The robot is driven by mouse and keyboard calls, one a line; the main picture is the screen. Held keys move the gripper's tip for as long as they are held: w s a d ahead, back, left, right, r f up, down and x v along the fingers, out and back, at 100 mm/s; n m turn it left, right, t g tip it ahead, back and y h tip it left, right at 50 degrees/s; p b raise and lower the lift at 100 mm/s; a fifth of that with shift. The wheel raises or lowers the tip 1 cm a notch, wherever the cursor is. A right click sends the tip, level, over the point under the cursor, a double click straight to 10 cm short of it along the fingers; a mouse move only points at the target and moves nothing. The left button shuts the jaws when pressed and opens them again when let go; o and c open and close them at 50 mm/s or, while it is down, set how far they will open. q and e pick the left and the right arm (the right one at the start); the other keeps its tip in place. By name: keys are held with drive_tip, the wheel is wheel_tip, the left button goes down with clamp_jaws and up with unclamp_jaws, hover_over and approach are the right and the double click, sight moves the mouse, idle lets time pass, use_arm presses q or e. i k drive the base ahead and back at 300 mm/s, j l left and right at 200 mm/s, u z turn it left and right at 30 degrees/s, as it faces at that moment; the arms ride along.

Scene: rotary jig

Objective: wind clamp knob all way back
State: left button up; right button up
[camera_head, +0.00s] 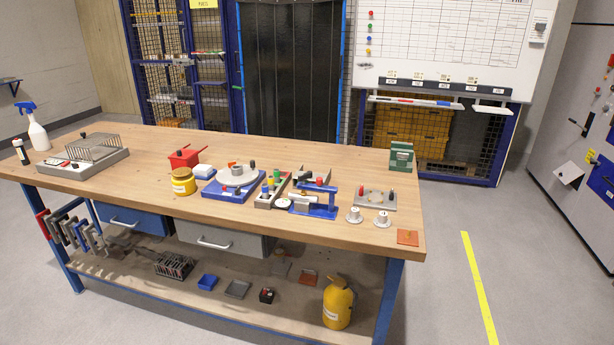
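A jig with a blue base (226,194) and a round pale plate (237,178) stands on the workbench (130,160), a little right of its middle. Small dark and orange-brown parts sit on top of the plate. One dark knob-like part (252,164) is at the plate's right edge. I cannot tell at this size whether it is the clamp knob, or how far that knob is wound. Neither of my grippers is in view.
Right of the jig are a grey rack (265,201) with coloured pieces, a blue fixture (321,210), and a grey plate (376,205) with red knobs. A yellow tin (183,182) and red box (185,158) stand left. The bench's left-middle is clear.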

sight(303, 178)
drive_tip(key=i+u, duration=0.1)
drive_tip(key=u, duration=0.4)
drive_tip(key=i+l+u, duration=0.25)
drive_tip(key=l, duration=0.4)
drive_tip(key=l+u, duration=0.2)
drive_tip(key=l, duration=0.4)
drive_tip(key=l+u, duration=0.25)
drive_tip(key=l, duration=0.45)
drive_tip(key=i, duration=0.05)
